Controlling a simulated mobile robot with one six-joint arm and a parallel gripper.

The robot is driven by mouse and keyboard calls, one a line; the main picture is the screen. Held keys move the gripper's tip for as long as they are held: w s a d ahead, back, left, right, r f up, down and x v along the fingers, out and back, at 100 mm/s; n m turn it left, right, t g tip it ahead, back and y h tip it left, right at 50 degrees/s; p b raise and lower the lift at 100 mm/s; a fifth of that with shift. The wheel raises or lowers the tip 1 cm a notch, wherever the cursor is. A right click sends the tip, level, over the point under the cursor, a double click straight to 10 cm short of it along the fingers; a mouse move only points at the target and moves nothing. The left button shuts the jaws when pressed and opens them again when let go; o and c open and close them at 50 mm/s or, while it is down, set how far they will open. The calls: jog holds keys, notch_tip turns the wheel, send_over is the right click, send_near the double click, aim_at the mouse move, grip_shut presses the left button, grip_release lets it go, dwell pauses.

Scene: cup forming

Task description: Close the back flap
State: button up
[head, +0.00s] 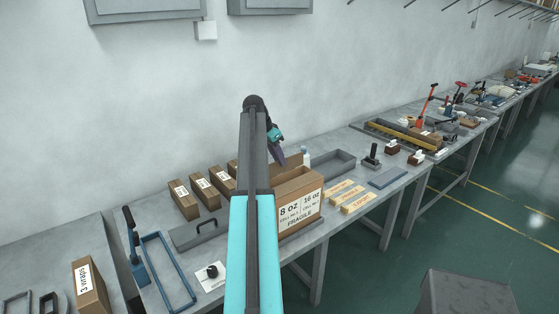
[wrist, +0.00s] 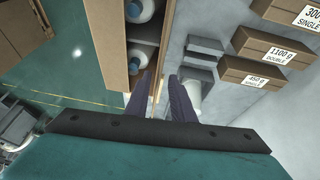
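In the head view, the brown carton (head: 313,181) marked FRAGILE stands on the bench with its top open, partly hidden by my arm. In the wrist view, the carton (wrist: 110,50) holds white and blue bottles (wrist: 137,57). A narrow brown strip (wrist: 165,40) runs along its right side; I cannot tell whether it is the back flap or the wall. My gripper (head: 281,160) is above the carton's back part. Its purple fingers (wrist: 162,80) are apart, with the strip's near end close to the gap. Contact cannot be told.
Labelled brown boxes (head: 184,200) stand behind and left of the carton, also in the wrist view (wrist: 274,53). A grey tray (head: 330,165) stands to the right, and wooden blocks (head: 347,194) lie in front of it. A blue frame (head: 168,272) lies at left.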

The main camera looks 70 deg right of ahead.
jog(key=shift+x, duration=0.8)
jog(key=shift+c, duration=0.4)
